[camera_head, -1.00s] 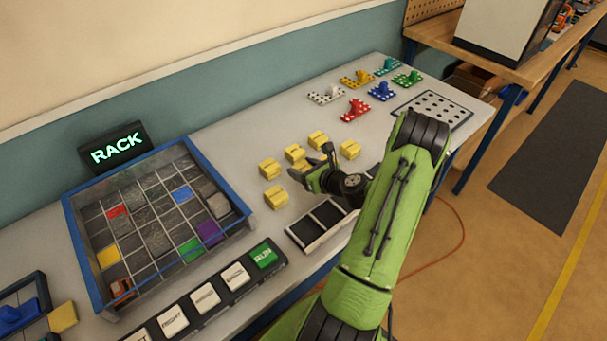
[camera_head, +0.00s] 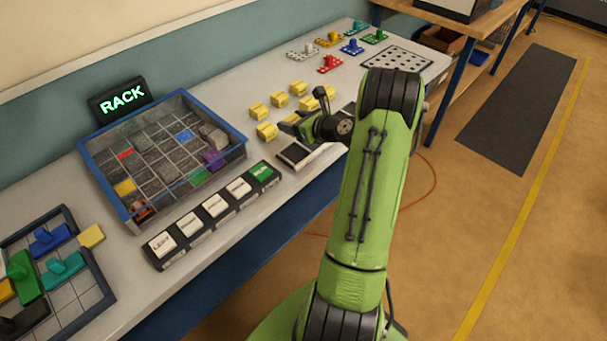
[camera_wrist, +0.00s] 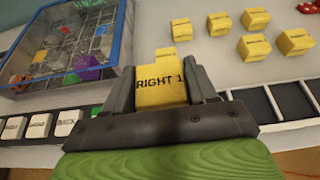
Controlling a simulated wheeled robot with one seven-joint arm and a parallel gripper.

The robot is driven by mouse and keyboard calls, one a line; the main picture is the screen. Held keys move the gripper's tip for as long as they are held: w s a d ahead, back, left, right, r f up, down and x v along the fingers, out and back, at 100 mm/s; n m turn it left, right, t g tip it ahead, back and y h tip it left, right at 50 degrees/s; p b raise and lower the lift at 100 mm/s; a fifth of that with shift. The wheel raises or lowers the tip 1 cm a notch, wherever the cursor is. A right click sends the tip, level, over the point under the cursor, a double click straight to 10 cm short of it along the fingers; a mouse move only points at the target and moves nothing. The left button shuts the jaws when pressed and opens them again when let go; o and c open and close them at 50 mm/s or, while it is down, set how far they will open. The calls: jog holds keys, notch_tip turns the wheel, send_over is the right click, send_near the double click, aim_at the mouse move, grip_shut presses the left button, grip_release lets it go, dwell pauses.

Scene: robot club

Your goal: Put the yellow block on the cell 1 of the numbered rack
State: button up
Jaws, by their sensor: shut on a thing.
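My gripper (camera_wrist: 165,92) is shut on a yellow block (camera_wrist: 160,88) marked "RIGHT 1", held between its two fingers in the wrist view. In the head view my gripper (camera_head: 290,122) is beside the loose yellow blocks, near a dark strip of cells (camera_head: 295,154). That strip also shows to the right in the wrist view (camera_wrist: 262,106), with light dividers. I can read no cell numbers on it. A lit sign reading "RACK" (camera_head: 122,99) stands behind a blue-framed grid box (camera_head: 138,219).
Several loose yellow blocks (camera_head: 266,131) lie behind my gripper. Coloured studded pieces (camera_head: 330,64) and a dotted plate (camera_head: 397,59) are farther back. A dark tray of coloured pieces (camera_head: 104,293) is front left.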

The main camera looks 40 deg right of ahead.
jog(key=b, duration=0.2)
send_over(295, 155)
jog(key=f, duration=0.6)
jog(key=shift+w+d+f, duration=0.2)
jog(key=shift+f, duration=0.1)
notch_tip(295, 155, down, 4)
jog(key=shift+s+a+r+b, duration=0.15)
jog(key=shift+r+b, duration=0.1)
jog(key=shift+b, duration=0.35)
jog(key=shift+f, duration=0.25)
jog(key=shift+r, duration=0.15)
